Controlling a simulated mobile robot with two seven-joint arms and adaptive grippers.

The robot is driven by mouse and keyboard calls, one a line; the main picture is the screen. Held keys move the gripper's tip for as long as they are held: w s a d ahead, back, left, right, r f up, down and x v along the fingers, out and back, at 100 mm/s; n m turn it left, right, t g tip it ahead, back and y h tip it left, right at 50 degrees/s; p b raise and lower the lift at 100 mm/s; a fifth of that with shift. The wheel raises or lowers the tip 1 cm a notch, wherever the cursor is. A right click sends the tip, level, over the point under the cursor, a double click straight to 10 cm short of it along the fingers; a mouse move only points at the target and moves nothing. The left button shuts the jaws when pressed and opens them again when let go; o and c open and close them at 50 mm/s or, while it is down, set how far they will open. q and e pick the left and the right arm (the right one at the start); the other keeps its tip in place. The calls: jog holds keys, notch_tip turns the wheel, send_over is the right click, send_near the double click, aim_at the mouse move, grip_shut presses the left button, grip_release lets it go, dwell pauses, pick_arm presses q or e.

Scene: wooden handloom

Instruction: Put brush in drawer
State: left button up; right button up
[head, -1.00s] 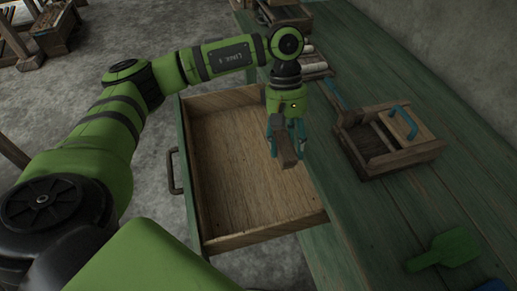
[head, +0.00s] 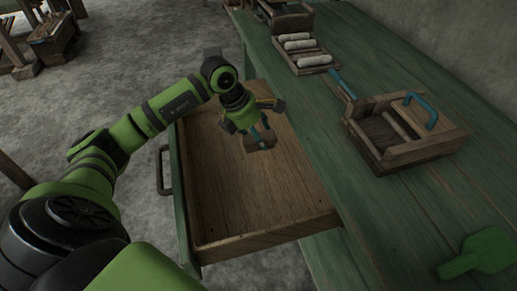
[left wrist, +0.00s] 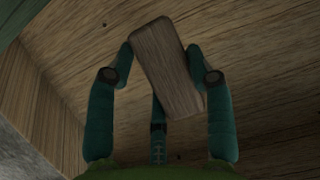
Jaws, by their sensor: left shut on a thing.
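The drawer (head: 265,239) is pulled open from the green bench, and its bare wooden floor shows. My left gripper (head: 257,133) is over the far part of the drawer. It is shut on the brush (head: 260,145), which shows as a small brown wooden block. In the left wrist view the brush (left wrist: 165,65) sits tilted between the teal fingers (left wrist: 165,75), with the wooden drawer behind it. The brush's underside is hidden, and I cannot tell whether it touches the drawer floor. My right gripper is not in view.
On the green bench top (head: 400,230) are a wooden frame with a blue handle (head: 420,106), a tray with white rolls (head: 303,55) and a green paddle-shaped thing (head: 480,253). The near part of the drawer is empty.

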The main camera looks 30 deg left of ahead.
aim_at(258, 146)
pick_arm(q)
jog(key=shift+f, duration=2.25)
jog(key=o, duration=1)
jog(key=shift+f, duration=0.15)
jog(key=v, duration=1.2)
jog(key=shift+r, duration=0.2)
